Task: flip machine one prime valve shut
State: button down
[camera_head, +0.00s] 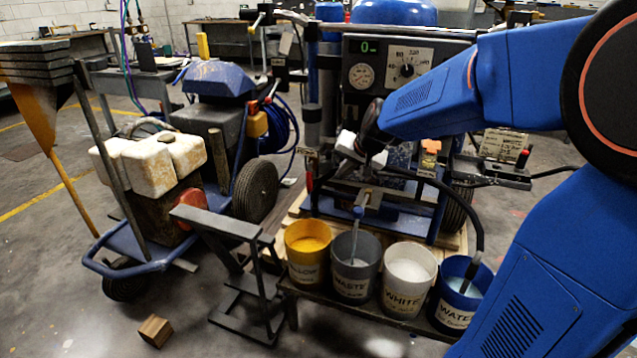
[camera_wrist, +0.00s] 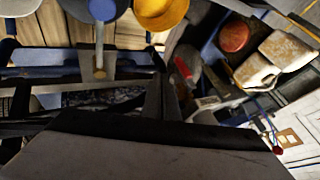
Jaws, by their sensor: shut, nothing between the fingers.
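The striper machine (camera_head: 393,65) with a gauge panel stands on a wooden pallet in the head view. A small red handle (camera_head: 309,180) hangs roughly upright at its left front, below a small tag. It looks like the prime valve's handle, but I cannot read its label or tell its valve position. A red handle also shows in the wrist view (camera_wrist: 183,68), just right of and beyond my fingertips. My gripper (camera_wrist: 162,82) is shut and empty, its dark fingers together and apparently apart from the handle. In the head view my wrist partly covers the machine's front.
Yellow (camera_head: 307,246), waste (camera_head: 354,265), white (camera_head: 408,278) and water (camera_head: 460,295) buckets stand on a low bench before the machine. A hose enters the water bucket. A second blue cart (camera_head: 130,255) stands left. A wooden block (camera_head: 155,330) lies on the floor.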

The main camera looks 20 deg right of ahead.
aim_at(309, 178)
jog(key=shift+w+f, duration=0.1)
jog(key=shift+w, duration=0.1)
jog(key=w+a+f, duration=0.4)
jog(key=w+f, duration=0.4)
jog(key=shift+a, duration=0.4)
dwell(0.4)
